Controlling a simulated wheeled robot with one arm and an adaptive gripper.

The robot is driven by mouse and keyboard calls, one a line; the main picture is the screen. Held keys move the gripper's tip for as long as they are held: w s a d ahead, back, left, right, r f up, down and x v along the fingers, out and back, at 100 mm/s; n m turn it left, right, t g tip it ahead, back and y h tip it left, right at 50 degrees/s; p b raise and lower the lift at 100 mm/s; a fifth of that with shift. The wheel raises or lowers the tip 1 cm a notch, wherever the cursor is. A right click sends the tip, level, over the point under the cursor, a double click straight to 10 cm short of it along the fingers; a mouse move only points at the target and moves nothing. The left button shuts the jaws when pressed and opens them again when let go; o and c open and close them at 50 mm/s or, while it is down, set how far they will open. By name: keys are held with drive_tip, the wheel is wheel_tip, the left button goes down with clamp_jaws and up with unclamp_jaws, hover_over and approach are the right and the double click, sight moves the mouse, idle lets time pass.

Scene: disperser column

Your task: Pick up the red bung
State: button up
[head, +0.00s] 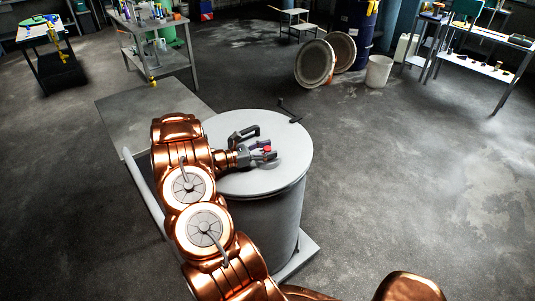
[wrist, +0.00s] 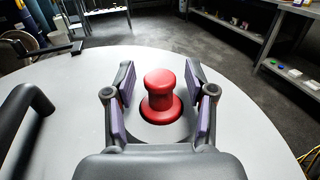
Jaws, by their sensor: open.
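The red bung (wrist: 160,92) stands upright on the round grey lid (wrist: 250,140) of a drum. It has a knob on top and a wider red flange below, seated in a darker round patch. In the head view the bung (head: 267,149) shows as a small red spot at my gripper (head: 269,152). In the wrist view my gripper (wrist: 162,100) is open, with one purple-padded finger on each side of the bung. A gap shows between each pad and the bung.
A dark handle (head: 243,133) stands on the lid behind my gripper, and it shows at the left of the wrist view (wrist: 22,125). A dark latch (head: 290,112) sits at the lid's far rim. Tables and a white bucket (head: 378,71) stand farther off. Open floor lies to the right.

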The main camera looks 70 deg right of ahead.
sight(268, 148)
drive_tip(key=shift+c, duration=0.2)
clamp_jaws()
idle(0.3)
drive_tip(key=shift+r+b, duration=1.75)
drive_tip(key=shift+r, duration=3.25)
